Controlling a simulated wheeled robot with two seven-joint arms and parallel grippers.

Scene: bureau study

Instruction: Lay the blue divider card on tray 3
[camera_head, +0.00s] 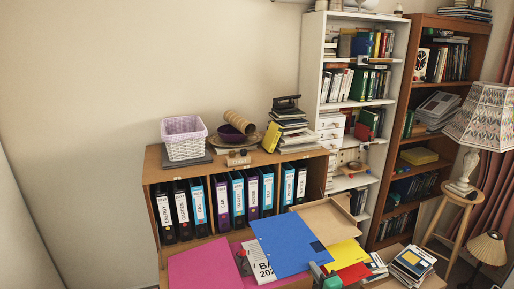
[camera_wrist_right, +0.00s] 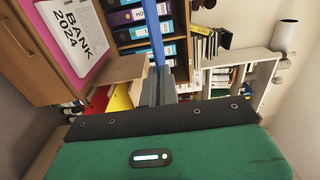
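The blue divider card (camera_head: 285,243) is held up over the desk in the head view, tilted, with a small dark patch on it. My right gripper (camera_head: 318,270) is at its lower right edge. In the right wrist view the fingers of my right gripper (camera_wrist_right: 158,85) are closed on the card, which shows edge-on as a thin blue strip (camera_wrist_right: 153,30). A brown tray-like surface (camera_head: 325,216) lies behind the card; I cannot read a number on it, so I cannot tell which is tray 3.
A pink sheet (camera_head: 205,268) and a BANK 2024 document (camera_head: 258,262) lie left of the card. Yellow (camera_head: 343,254) and red (camera_head: 352,273) cards lie to its right. A row of binders (camera_head: 222,203) stands behind. A stack of books (camera_head: 410,263) is at right.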

